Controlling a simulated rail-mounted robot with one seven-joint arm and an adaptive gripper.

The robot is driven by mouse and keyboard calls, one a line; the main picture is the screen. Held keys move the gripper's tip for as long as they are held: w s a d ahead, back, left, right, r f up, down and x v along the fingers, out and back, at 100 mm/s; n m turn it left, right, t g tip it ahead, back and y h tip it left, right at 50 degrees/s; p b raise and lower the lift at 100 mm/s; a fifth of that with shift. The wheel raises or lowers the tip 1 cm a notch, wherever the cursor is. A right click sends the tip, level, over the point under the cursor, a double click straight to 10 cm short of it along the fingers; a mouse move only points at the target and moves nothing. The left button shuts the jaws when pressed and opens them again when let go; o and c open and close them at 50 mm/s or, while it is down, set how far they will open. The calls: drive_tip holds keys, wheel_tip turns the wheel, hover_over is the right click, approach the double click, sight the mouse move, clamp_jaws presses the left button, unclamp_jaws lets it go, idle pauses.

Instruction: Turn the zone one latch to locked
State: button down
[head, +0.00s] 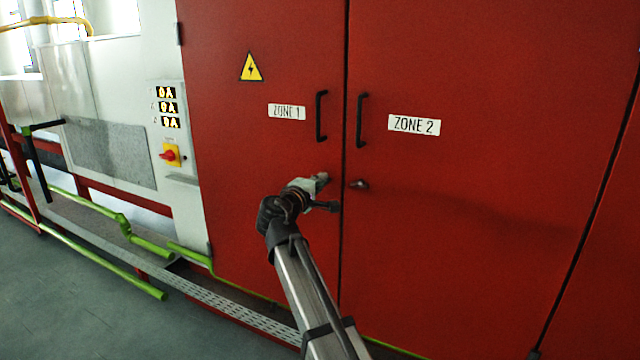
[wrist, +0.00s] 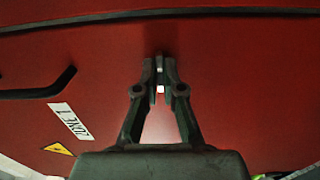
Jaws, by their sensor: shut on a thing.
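The zone one door (head: 270,150) is the red door on the left, marked with a white ZONE 1 label (head: 287,112). My gripper (head: 322,180) is at this door's right edge, below its black handle. In the wrist view my gripper (wrist: 160,78) is shut on the small zone one latch (wrist: 159,62), which shows as a narrow grey piece between the fingertips. The gripper hides most of the latch in the head view. I cannot tell which way the latch is turned.
The zone two door (head: 480,230), its label (head: 414,125) and its latch (head: 359,184) are just right of the seam. Black handles (head: 321,116) (head: 362,120) stand out above. A panel with a red switch (head: 171,154) and green pipes (head: 145,245) are at left.

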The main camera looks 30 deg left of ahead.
drive_tip(key=c, duration=1.3)
unclamp_jaws()
drive_tip(key=s, duration=1.2)
drive_tip(key=shift+a, duration=0.1)
